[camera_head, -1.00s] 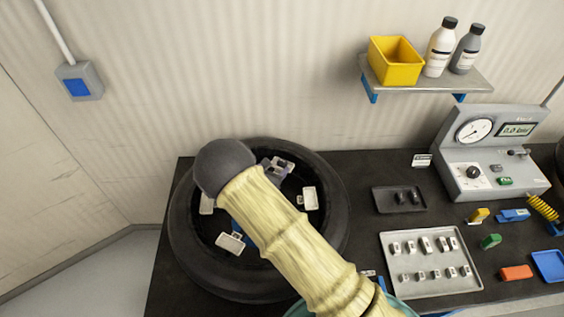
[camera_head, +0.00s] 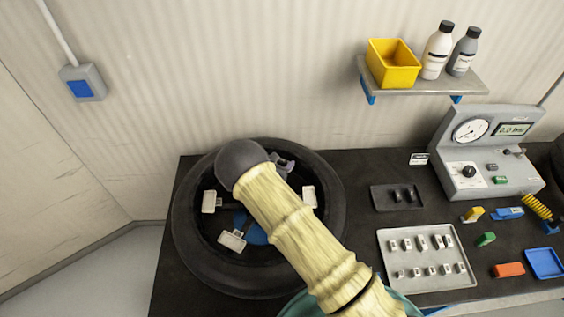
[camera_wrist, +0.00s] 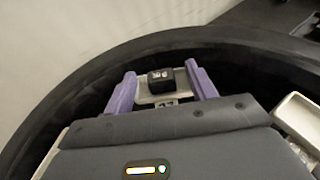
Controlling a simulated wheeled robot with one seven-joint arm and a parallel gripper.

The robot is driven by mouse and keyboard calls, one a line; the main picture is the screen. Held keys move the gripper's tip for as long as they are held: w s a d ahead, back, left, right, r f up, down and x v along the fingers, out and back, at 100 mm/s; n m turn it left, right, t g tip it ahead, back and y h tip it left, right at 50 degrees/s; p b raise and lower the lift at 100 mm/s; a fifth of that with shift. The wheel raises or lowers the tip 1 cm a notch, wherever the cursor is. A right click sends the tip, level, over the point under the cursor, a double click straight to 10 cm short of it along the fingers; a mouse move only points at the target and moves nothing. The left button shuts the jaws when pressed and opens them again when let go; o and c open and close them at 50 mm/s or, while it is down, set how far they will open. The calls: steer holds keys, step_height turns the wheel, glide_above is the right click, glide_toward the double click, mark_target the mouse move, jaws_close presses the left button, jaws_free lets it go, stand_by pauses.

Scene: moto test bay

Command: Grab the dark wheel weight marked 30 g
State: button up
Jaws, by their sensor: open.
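A small dark block (camera_wrist: 161,80), the wheel weight, shows in the wrist view with white marks on its face, too small to read. It sits on a pale holder (camera_wrist: 150,99) inside the tyre. My gripper (camera_wrist: 162,84) has its two purple fingers apart, one on each side of the block, with gaps between. In the head view my gripper (camera_head: 285,164) shows only in part behind my arm, over the back of the tyre (camera_head: 190,255), and the block cannot be made out there.
Other pale holders (camera_head: 232,240) sit around the inside of the tyre. To the right are a dark tray (camera_head: 377,203) with dark pieces, a grey tray (camera_head: 432,284) of small weights, and a gauge unit (camera_head: 462,185). A shelf (camera_head: 425,88) hangs above.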

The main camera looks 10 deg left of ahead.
steer(key=shift+c, duration=0.3)
steer(key=c, duration=1)
steer(key=shift+r, duration=0.15)
step_height(320, 180, up, 10)
steer(key=b, duration=0.3)
steer(key=shift+b, duration=0.3)
